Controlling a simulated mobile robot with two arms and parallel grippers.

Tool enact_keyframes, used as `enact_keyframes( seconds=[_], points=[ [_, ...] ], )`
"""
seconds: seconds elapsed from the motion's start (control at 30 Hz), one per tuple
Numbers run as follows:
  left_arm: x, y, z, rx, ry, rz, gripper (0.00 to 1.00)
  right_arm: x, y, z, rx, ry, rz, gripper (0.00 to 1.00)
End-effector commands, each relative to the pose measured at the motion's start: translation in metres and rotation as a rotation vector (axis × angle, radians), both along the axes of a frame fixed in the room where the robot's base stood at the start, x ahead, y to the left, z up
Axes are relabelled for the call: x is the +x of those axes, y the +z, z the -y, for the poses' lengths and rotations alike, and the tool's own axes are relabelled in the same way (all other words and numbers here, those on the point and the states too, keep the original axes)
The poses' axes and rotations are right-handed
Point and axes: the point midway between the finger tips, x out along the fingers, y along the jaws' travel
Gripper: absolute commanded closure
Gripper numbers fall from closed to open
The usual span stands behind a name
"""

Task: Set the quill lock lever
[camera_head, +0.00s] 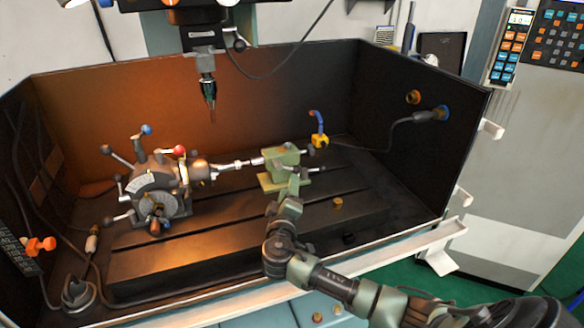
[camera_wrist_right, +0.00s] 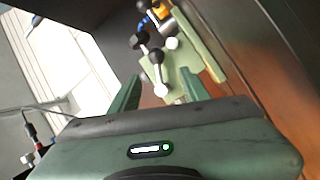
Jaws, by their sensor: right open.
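The green tailstock (camera_head: 283,156) stands on the slotted table, right of the indexing head. A small lever (camera_head: 314,169) sticks out from its right side. In the right wrist view the pale green tailstock (camera_wrist_right: 188,57) shows with small levers with dark knobs; one lever (camera_wrist_right: 157,58) points toward the gap between my fingers. I cannot tell for certain which is the quill lock lever. My right gripper (camera_head: 294,186) is at the near side of the tailstock. Its green fingers (camera_wrist_right: 160,92) are apart with nothing clearly held between them; contact cannot be told. My left gripper is not in view.
The indexing head (camera_head: 155,190) with several knobbed levers stands at left; a shaft (camera_head: 235,165) runs from it toward the tailstock. A drill spindle (camera_head: 207,85) hangs above. A blue-and-yellow nozzle (camera_head: 319,135) stands behind. Dark enclosure walls (camera_head: 300,85) surround the table. A small brass piece (camera_head: 337,202) lies at right.

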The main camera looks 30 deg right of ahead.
Motion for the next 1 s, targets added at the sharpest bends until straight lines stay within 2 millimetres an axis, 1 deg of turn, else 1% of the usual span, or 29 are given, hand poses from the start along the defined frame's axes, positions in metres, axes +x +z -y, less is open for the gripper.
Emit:
enact_keyframes(
  seconds=[0.2,0.33,0.43,0.53,0.7,0.83,1.0],
  points=[
    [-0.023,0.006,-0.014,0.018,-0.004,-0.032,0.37,0.026,0.003,0.021,-0.003,-0.001,0.000,0.54],
    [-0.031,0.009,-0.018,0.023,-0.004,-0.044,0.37,0.042,0.002,0.034,-0.002,-0.002,0.000,0.54],
    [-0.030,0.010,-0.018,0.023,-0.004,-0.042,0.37,0.050,0.001,0.040,-0.002,0.000,-0.001,0.54],
    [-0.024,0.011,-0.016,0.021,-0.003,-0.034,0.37,0.055,0.001,0.044,0.000,-0.001,0.000,0.54],
    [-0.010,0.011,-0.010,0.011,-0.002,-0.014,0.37,0.057,0.000,0.046,0.001,0.000,-0.001,0.54],
    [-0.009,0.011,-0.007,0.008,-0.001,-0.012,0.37,0.056,0.000,0.046,0.001,0.000,-0.001,0.54],
    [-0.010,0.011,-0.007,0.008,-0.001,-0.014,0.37,0.056,0.000,0.046,0.001,0.000,-0.001,1.00]
  ],
)
